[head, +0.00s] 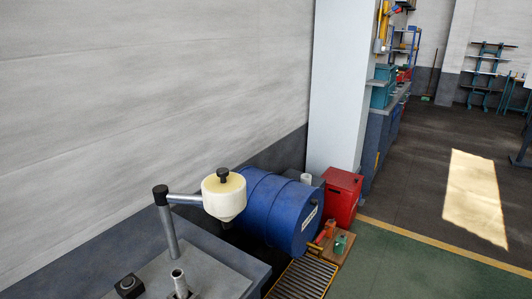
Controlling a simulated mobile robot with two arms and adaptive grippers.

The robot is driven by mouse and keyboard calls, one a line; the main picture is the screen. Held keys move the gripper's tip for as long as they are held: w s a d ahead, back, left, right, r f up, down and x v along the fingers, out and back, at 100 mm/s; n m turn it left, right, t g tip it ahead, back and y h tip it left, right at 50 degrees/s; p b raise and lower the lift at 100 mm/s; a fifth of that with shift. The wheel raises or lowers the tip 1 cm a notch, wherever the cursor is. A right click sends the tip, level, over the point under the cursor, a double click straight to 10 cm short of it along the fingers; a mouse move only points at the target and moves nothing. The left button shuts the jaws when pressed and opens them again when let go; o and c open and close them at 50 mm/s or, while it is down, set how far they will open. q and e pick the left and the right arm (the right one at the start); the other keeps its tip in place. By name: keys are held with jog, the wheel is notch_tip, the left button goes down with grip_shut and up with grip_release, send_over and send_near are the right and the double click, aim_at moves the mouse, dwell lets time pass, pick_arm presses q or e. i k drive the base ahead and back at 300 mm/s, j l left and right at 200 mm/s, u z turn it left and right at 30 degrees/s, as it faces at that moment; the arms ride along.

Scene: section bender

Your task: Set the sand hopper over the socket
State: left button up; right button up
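The sand hopper (223,203) is a cream drum with a conical bottom and a black knob on top. It hangs on a grey horizontal arm from an upright post (170,233) with a black cap. A short upright metal tube (179,279), which looks like the socket, stands on the grey bench top at the bottom of the head view. The hopper is to the right of and beyond the tube, not over it. Neither of my grippers shows.
A black fitting (129,286) sits on the bench (215,272) left of the tube. Beyond are a blue drum (275,212), a red box (342,193), a floor grate (303,279) and a pale column (340,90). Green floor at the right is clear.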

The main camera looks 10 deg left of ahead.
aim_at(224, 197)
jog(key=i+l+u, duration=0.1)
jog(key=u, duration=0.3)
jog(key=i+l+u, duration=0.1)
jog(key=l+u, duration=0.25)
jog(key=i+l+u, duration=0.15)
jog(key=l, duration=0.3)
jog(key=i+l+u, duration=0.1)
jog(key=l, duration=0.4)
jog(key=i+l+u, duration=0.15)
jog(key=l, duration=0.35)
jog(key=i+l+u, duration=0.1)
jog(key=l, duration=0.4)
jog(key=i+l, duration=0.1)
jog(key=l, duration=0.35)
jog(key=i+l, duration=0.1)
jog(key=l, duration=0.35)
